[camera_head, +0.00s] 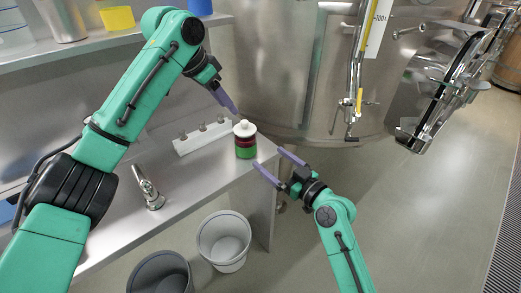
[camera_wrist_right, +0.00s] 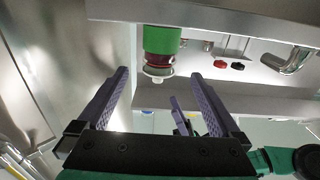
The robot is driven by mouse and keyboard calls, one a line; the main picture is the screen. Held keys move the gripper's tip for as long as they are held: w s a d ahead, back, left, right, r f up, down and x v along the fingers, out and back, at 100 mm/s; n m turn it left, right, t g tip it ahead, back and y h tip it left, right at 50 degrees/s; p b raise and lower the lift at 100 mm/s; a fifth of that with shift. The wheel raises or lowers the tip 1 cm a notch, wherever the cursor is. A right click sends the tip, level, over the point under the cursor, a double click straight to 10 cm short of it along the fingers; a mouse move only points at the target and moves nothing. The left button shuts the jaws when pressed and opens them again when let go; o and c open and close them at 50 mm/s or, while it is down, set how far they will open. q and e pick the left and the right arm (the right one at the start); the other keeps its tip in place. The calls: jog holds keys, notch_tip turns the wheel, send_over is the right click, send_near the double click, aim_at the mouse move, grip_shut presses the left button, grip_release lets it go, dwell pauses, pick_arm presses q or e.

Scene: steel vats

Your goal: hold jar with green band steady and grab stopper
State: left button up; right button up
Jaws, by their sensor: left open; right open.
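The jar with the green band (camera_head: 246,152) stands upright near the right edge of the steel counter, with dark red above the green. Its white stopper (camera_head: 244,129) sits on top. In the right wrist view the jar (camera_wrist_right: 162,41) appears upside down, with the stopper (camera_wrist_right: 157,72) between the fingertip lines. My left gripper (camera_head: 231,106) is open and empty, just above and left of the stopper, its fingers overlapping in the head view. My right gripper (camera_head: 268,158) is open and empty, off the counter edge to the right of the jar, fingers pointing towards it.
A white rack (camera_head: 201,139) with several grey knobs lies left of the jar. A tap (camera_head: 148,190) rises from the counter. Two grey bins (camera_head: 223,240) stand below the front edge. A large steel vat (camera_head: 290,75) stands behind. Open floor lies to the right.

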jog(key=x, duration=1.2)
jog(key=shift+w+a, duration=0.2)
jog(key=shift+w, duration=0.05)
jog(key=c, duration=1.4)
pick_arm(q)
jog(key=shift+o, duration=1)
pick_arm(e)
grip_shut()
pick_arm(q)
jog(key=m+t+y, duration=0.1)
jog(key=m+y, duration=0.4)
jog(key=m, duration=2)
send_near(244, 122)
jog(key=x, duration=0.9)
